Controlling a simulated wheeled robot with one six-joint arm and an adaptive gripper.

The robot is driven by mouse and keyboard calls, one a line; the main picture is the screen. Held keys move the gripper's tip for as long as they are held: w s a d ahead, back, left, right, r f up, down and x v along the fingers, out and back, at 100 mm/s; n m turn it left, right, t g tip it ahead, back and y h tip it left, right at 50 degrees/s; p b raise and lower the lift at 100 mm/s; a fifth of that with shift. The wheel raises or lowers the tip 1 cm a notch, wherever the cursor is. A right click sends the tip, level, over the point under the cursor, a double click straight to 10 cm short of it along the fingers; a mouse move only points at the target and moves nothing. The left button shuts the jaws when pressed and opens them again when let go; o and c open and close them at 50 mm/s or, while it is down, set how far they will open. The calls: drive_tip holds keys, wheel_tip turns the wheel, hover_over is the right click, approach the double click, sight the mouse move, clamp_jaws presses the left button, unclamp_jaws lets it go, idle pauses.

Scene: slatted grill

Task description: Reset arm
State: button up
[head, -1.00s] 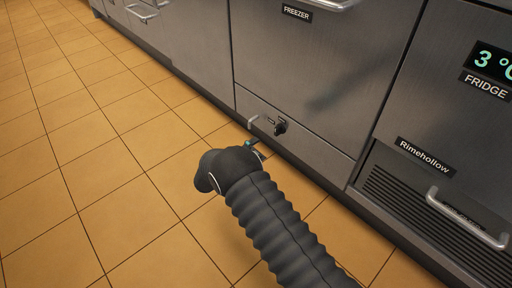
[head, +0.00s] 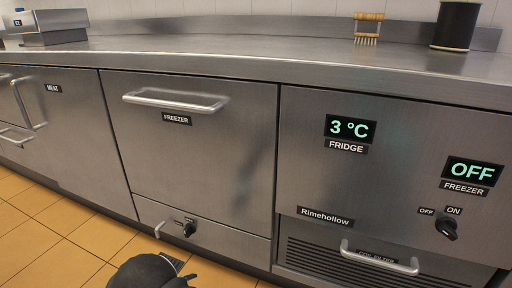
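The dark end of my arm (head: 148,272) shows at the bottom edge of the head view, left of centre, in front of the low panel under the freezer door. Only a small part of my gripper (head: 172,263) shows beyond it, and its fingers are too hidden to tell open from shut. No held object can be made out. The rest of the arm is below the picture.
A steel counter unit (head: 200,155) runs across the view, with a freezer door handle (head: 176,101), a black knob (head: 189,229) and a lower right handle (head: 380,257). A brush (head: 368,28) and dark cylinder (head: 452,25) stand on top. Tiled floor (head: 45,240) at left is clear.

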drive_tip(key=s+d+r+m+g+y+p, duration=0.1)
drive_tip(key=s+d+r+m+y+p, duration=0.2)
drive_tip(key=d+r, duration=0.9)
drive_tip(key=s+d+r+m+g+y+p, duration=0.2)
drive_tip(key=s+d+r+m, duration=0.5)
drive_tip(key=r, duration=1.4)
drive_tip(key=s+d+r+m+g+y+p, duration=0.1)
drive_tip(key=s+d+r+m+y+p, duration=0.3)
drive_tip(key=s+d+r, duration=0.8)
drive_tip(key=d+r+m+p, duration=0.1)
drive_tip(key=d+r+m, duration=0.1)
drive_tip(key=d+r, duration=0.3)
drive_tip(key=shift+s+d, duration=0.35)
drive_tip(key=shift+d, duration=0.3)
